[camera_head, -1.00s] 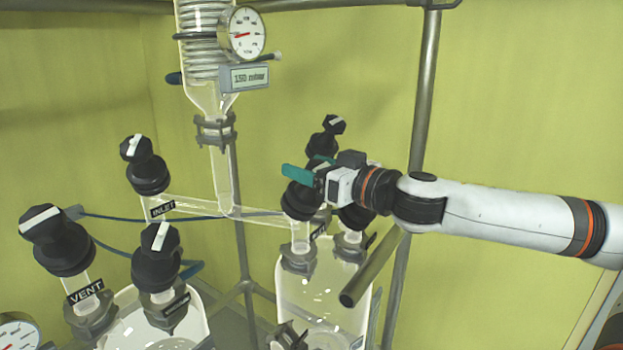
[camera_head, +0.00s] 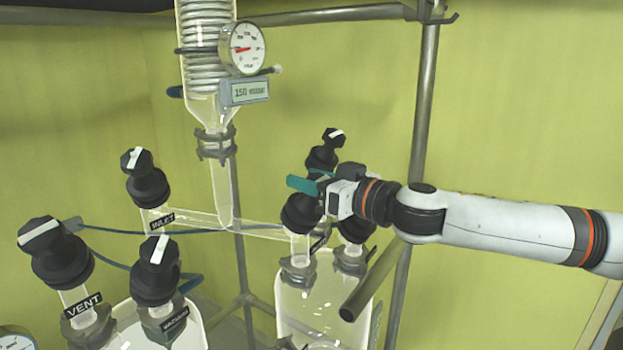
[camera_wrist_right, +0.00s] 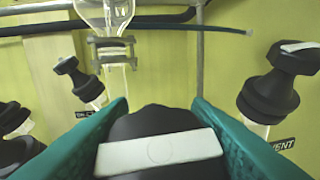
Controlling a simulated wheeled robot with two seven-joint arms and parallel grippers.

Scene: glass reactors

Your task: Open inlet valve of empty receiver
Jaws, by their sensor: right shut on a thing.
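My right gripper (camera_head: 312,184) reaches in from the right with its teal fingers at the top of a black valve (camera_head: 299,214) on the right-hand glass receiver (camera_head: 304,300). In the right wrist view the teal fingers are shut on this valve's black knob (camera_wrist_right: 150,121). The white bar (camera_wrist_right: 160,153) on the knob runs crosswise between the fingers. The fingers and wrist partly hide the valve in the head view. A left receiver (camera_head: 190,330) has an inlet valve (camera_head: 147,180), its label reading INLET. My left gripper is not in view.
A left vent valve (camera_head: 55,255) and another black valve (camera_head: 155,272) stand on the left receiver. More black valves (camera_head: 325,150) crowd behind my right gripper. A gauge (camera_head: 243,49) hangs on the glass column above. A metal post (camera_head: 420,110) stands behind my arm.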

